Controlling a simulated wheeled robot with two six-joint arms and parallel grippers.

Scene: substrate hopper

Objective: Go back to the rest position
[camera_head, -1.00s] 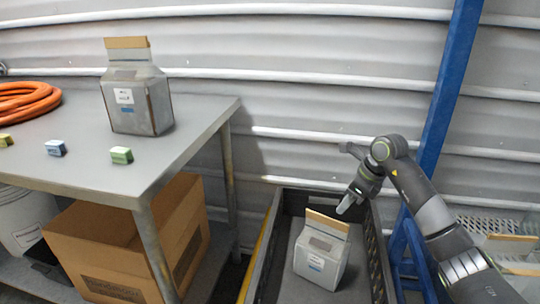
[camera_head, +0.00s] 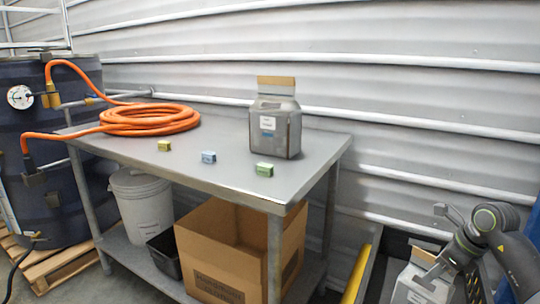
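My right gripper (camera_head: 428,277) is at the lower right, its arm coming in from the right edge. It is in front of part of a grey bag (camera_head: 408,292) with a white label, low in a dark crate (camera_head: 377,283). I cannot tell whether it touches the bag or how far its fingers are apart. My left gripper is not in view. Another grey bag (camera_head: 274,133) with a tan top strip stands upright on the metal table (camera_head: 232,178).
An orange hose (camera_head: 150,119) lies coiled on the table and runs to a dark drum (camera_head: 40,130) at left. Small yellow (camera_head: 164,146), blue (camera_head: 208,157) and green (camera_head: 264,169) blocks sit near the front edge. A carton (camera_head: 225,285) and white bucket (camera_head: 142,205) stand below.

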